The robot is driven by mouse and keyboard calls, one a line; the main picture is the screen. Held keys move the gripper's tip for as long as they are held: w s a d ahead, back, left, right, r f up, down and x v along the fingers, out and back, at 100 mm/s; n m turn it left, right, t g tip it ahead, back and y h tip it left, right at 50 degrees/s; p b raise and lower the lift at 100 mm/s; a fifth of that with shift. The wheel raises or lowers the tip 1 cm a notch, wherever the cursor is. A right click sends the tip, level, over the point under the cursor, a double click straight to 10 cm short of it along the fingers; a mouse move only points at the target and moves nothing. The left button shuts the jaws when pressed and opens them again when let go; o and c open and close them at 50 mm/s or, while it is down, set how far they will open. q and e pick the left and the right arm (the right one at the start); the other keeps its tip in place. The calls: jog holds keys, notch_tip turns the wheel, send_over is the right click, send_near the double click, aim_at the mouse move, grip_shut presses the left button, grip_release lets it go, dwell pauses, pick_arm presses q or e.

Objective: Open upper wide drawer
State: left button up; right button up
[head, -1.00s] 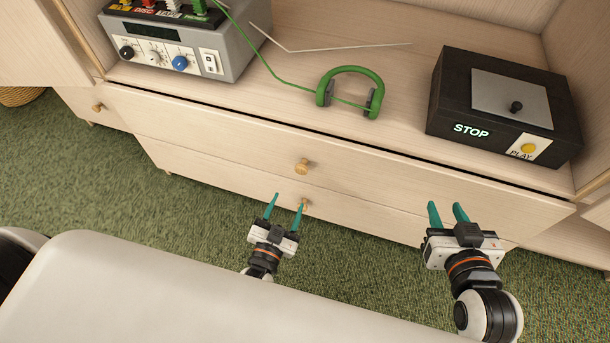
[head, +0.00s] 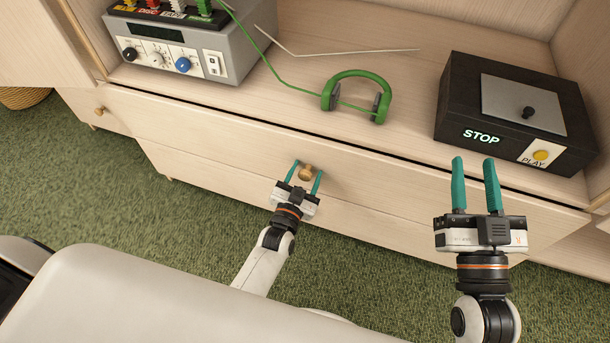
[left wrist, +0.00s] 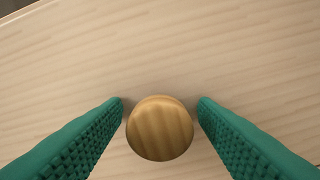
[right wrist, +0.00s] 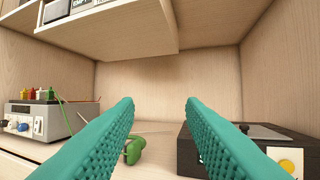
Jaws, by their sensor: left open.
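The upper wide drawer (head: 220,140) is a pale wood front below the shelf and looks closed. Its round wooden knob (head: 305,173) is at the middle of the front. My left gripper (head: 305,176) is open, with one teal finger on each side of the knob. In the left wrist view the knob (left wrist: 160,128) sits between the two fingertips, with a gap on both sides. My right gripper (head: 474,185) is open and empty, in front of the right part of the drawer. The lower drawer's knob is hidden behind my left gripper.
On the shelf above stand a grey control box (head: 190,50), green headphones (head: 357,88) with a green cable, and a black box (head: 515,115) with a STOP sign and yellow button. Green carpet (head: 60,190) lies below. A basket (head: 24,97) stands at the far left.

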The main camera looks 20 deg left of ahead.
pick_arm(q)
grip_shut()
dwell(0.3)
